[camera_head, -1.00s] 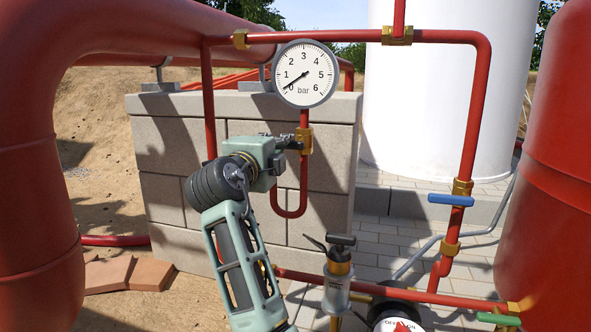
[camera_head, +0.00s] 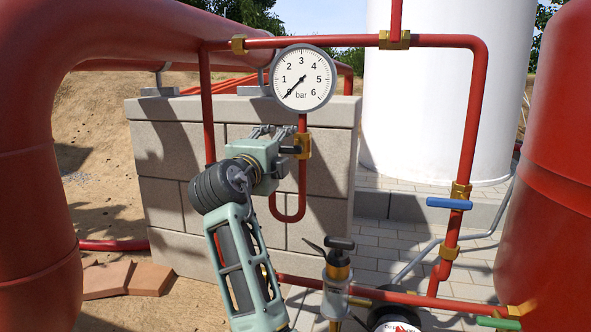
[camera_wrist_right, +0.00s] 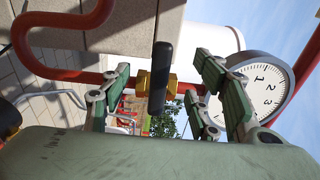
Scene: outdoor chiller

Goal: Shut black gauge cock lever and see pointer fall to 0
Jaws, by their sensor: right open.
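The black gauge cock lever (camera_head: 290,150) points left from its brass cock body (camera_head: 304,146), crosswise to the red pipe under the round gauge (camera_head: 303,78). The gauge's pointer lies at 0, lower left on the dial. My right gripper (camera_head: 272,132) is just left of the lever in the head view. In the right wrist view the right gripper (camera_wrist_right: 165,98) is open, with the lever (camera_wrist_right: 160,75) between its spread fingers in the picture and gaps on both sides. The gauge also shows there (camera_wrist_right: 262,85), its pointer out of sight. My left gripper is not in view.
A block wall (camera_head: 240,190) stands behind the looped red pipe. A blue lever (camera_head: 450,203) sits on the right pipe, a green one (camera_head: 498,323) lower right. A small valve with a black handle (camera_head: 340,243) stands low in front.

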